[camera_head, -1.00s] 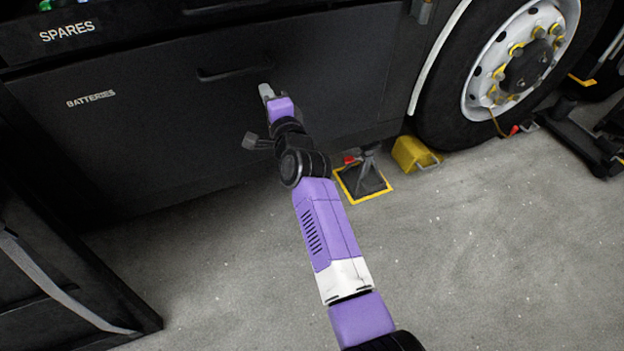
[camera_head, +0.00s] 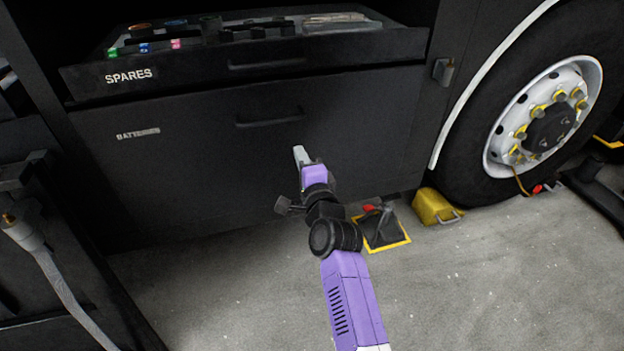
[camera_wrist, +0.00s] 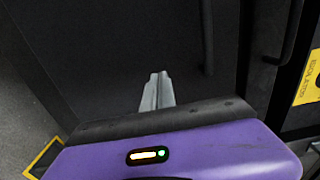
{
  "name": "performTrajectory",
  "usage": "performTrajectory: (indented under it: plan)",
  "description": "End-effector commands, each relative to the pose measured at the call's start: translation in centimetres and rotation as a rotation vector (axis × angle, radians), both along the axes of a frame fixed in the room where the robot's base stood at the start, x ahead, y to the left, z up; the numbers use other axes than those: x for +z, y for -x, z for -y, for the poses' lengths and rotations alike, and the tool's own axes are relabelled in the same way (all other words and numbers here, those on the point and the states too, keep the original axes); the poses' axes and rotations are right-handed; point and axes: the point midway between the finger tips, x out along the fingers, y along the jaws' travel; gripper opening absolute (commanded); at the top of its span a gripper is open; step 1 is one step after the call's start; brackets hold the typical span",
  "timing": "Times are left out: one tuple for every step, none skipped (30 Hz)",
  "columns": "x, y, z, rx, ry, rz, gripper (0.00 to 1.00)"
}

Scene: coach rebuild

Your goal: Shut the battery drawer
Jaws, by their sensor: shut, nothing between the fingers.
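The battery drawer (camera_head: 200,165) is a broad black front marked "BATTERIES", with a dark bar handle (camera_head: 270,118) near its top edge. It sits below the spares drawer, and its front looks roughly in line with the black panels around it; I cannot tell whether a small gap is left. My gripper (camera_head: 299,154) is shut and empty, its grey fingertips pointing at the drawer front just below and right of the handle. In the wrist view the closed fingers (camera_wrist: 157,88) stand before the dark front (camera_wrist: 110,50); contact cannot be told.
The spares drawer (camera_head: 130,76) above is open, with several small parts in it. At right are a wheel (camera_head: 545,120), a yellow chock (camera_head: 436,207) and a jack stand (camera_head: 382,225) on a yellow-edged plate. A dark cart (camera_head: 60,270) with a hose stands left. The concrete floor is open in front.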

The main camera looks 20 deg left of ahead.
Motion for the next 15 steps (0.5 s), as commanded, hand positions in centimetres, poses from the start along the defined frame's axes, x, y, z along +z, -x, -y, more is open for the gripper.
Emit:
performTrajectory:
  plan:
    - [0.3,0.6,0.4,0.0,0.001,0.001,0.0]
    - [0.3,0.9,0.6,0.0,0.001,0.001,0.0]
    - [0.3,1.4,0.9,0.0,0.001,0.001,0.0]
    - [0.3,1.8,1.2,-0.001,0.001,0.001,0.0]
    - [0.3,2.1,1.4,-0.001,0.0,0.0,0.0]
    - [0.3,2.7,1.8,-0.001,0.001,0.001,0.0]
    - [0.4,3.1,2.1,-0.001,0.0,0.001,0.0]
    - [0.3,3.5,2.4,-0.001,0.001,0.001,0.0]
    - [0.3,4.0,2.7,-0.001,0.0,0.001,0.0]
    - [0.3,4.4,2.9,0.0,0.001,0.001,0.0]
    - [0.3,4.8,3.2,0.0,0.0,0.001,0.0]
    - [0.2,5.2,3.5,0.0,0.001,0.001,0.0]
    - [0.2,5.5,3.7,0.0,0.001,0.001,0.0]
    - [0.2,5.8,3.8,0.0,-0.001,0.001,0.0]
    - [0.2,6.1,4.0,0.0,-0.001,0.001,0.0]
